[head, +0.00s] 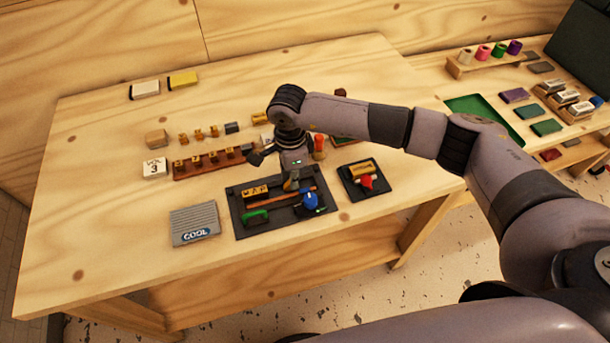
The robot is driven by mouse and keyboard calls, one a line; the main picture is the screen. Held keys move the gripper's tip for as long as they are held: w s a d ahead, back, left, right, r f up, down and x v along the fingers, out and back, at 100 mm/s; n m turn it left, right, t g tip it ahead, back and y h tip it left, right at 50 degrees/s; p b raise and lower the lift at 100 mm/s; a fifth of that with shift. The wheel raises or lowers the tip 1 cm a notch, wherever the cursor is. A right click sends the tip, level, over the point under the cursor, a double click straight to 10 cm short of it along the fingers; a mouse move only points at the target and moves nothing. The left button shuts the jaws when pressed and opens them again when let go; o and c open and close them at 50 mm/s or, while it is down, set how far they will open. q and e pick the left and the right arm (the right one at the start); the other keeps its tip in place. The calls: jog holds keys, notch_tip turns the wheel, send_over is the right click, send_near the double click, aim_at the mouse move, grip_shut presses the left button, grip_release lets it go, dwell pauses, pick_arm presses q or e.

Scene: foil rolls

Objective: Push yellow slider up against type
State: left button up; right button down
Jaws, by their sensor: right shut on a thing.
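A dark tray (236,212) lies near the front of the table. Several yellow type blocks (256,191) with letters stand in a row at its back left. My right gripper (291,182) points down over the tray, just right of the type. It is shut on a small yellow piece (287,186), which looks like the yellow slider and is mostly hidden by the fingers. A gap seems to separate it from the type, but I cannot tell its exact size. My left gripper is not in view.
An orange bar (281,197), a green-handled piece (256,217) and a blue knob (311,200) are in the tray. A smaller dark tray (351,190) holds a red-knobbed piece (366,182). A grey COOL plate (194,222) lies left. A brown rack (185,171) stands behind.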

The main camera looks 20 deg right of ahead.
jog(key=c, duration=1.6)
grip_release()
notch_tip(320, 180, up, 12)
jog(key=shift+r, duration=0.1)
